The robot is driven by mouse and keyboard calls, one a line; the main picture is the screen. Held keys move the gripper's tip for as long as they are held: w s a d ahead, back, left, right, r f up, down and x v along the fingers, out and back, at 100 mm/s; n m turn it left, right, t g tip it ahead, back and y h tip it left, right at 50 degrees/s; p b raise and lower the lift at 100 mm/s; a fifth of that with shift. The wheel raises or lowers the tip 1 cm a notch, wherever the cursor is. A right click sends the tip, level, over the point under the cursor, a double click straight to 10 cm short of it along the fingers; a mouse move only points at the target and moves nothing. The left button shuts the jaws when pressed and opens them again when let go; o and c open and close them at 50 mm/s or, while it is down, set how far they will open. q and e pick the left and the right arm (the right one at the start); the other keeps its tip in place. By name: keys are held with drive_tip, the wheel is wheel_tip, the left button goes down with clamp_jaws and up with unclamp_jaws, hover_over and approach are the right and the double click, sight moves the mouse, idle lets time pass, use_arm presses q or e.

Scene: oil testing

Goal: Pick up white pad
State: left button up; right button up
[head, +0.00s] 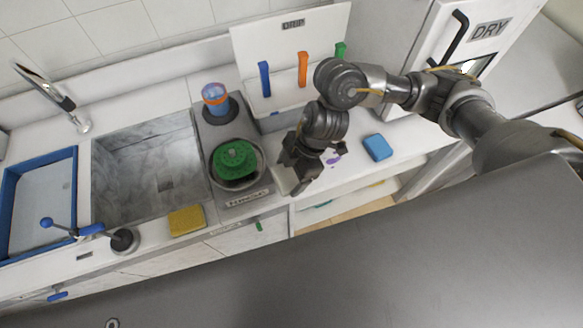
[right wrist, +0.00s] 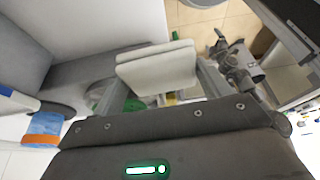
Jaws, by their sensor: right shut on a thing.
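The white pad (head: 281,179) is held in my right gripper (head: 292,180), above the counter edge just right of the green round part. In the right wrist view the pad (right wrist: 157,68) shows as a pale, layered slab between the two fingers, which are shut on it. My right arm comes in from the right in the head view and hides part of the counter behind it. My left gripper does not show in the head view.
A green part (head: 235,160) sits on the station beside the sink (head: 150,170). A blue block (head: 377,147) lies right of the gripper, and a yellow sponge (head: 187,220) lies at the front edge. The DRIP rack (head: 285,45) with hanging coloured handles stands behind.

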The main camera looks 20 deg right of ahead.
drive_tip(key=s+a+r, duration=0.3)
drive_tip(key=s, duration=0.5)
drive_tip(key=shift+s+r, duration=0.15)
drive_tip(key=shift+r, duration=0.25)
